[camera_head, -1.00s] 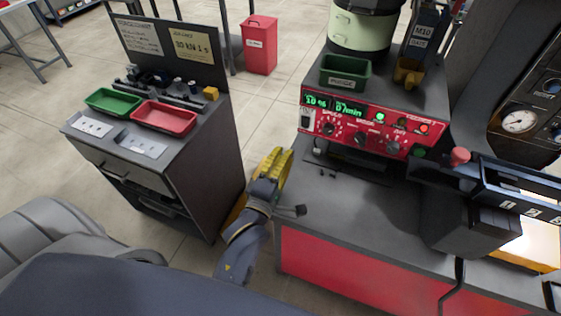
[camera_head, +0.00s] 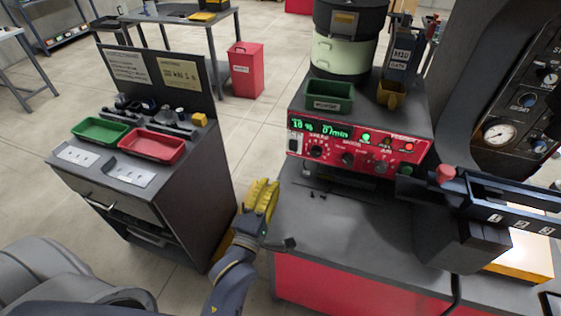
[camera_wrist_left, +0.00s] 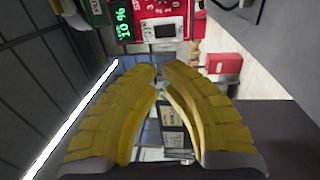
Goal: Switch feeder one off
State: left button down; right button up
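The feeder's red control panel (camera_head: 345,150) faces me under a round feeder bowl (camera_head: 340,52). It has a lit green display (camera_head: 318,127), black knobs, a green lamp and red lamps. A small black-and-white switch (camera_head: 293,144) sits at its left edge; its position is too small to tell. The panel also shows upside down in the left wrist view (camera_wrist_left: 130,30), with a switch on a white plate (camera_wrist_left: 163,30). My left gripper (camera_head: 268,190), with yellow ribbed fingers, is below and left of the panel, apart from it. Its fingertips nearly meet, holding nothing. My right gripper is out of view.
A dark bench (camera_head: 320,225) lies before the panel. A cabinet with green (camera_head: 100,131) and red (camera_head: 152,146) trays stands left. A numbered black rail (camera_head: 510,207) and a red knob (camera_head: 446,173) are right. A red bin (camera_head: 245,70) stands behind the gap.

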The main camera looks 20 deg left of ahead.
aim_at(289, 140)
pick_arm(q)
jog(key=shift+w, duration=0.1)
jog(key=w, duration=0.4)
jog(key=w+r, duration=0.1)
jog(key=w, duration=0.8)
jog(key=shift+w+a+r, duration=0.15)
jog(key=shift+w+r, duration=0.2)
